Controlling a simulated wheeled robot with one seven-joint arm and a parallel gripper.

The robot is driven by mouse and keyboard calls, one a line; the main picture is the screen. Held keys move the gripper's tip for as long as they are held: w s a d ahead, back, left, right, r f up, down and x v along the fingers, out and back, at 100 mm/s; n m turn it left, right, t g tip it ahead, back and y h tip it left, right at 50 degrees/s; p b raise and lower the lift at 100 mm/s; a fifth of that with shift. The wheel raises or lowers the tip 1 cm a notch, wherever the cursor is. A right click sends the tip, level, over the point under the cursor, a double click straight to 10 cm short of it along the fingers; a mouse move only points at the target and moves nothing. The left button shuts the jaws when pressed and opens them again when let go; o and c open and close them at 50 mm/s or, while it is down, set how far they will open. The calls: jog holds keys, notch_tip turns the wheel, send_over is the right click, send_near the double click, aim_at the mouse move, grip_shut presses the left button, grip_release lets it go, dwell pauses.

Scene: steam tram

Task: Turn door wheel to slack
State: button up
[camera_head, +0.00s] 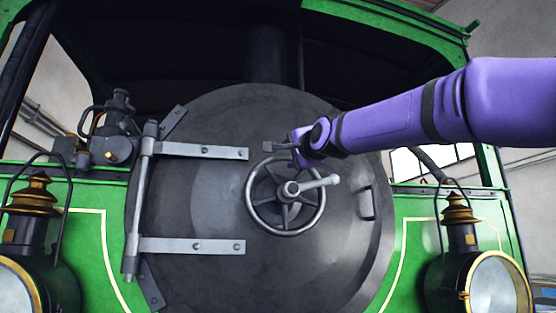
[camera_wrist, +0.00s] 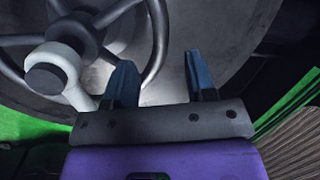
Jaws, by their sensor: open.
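The grey spoked door wheel (camera_head: 284,212) sits at the middle of the round, dark smokebox door (camera_head: 215,205). A pale lever handle (camera_head: 318,183) on its hub points right and slightly up. My gripper (camera_head: 289,149) is at the top of the wheel rim, partly hidden by my wrist. In the wrist view my gripper (camera_wrist: 160,68) is open, with two dark blue fingers apart. The wheel (camera_wrist: 159,40) shows there with its rim passing between the fingers in the picture. I cannot tell whether it touches them. The pale lever (camera_wrist: 62,62) lies left of the fingers.
Two hinge straps (camera_head: 200,151) cross the door's left side, and a small grab handle (camera_head: 366,203) is at its right. Brass-topped lamps stand at left (camera_head: 32,225) and right (camera_head: 462,225). The door face below the wheel is clear.

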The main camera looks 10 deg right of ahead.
aim_at(282, 157)
jog(key=x, duration=1)
jog(key=shift+f, duration=0.1)
jog(key=shift+c, duration=0.5)
grip_shut()
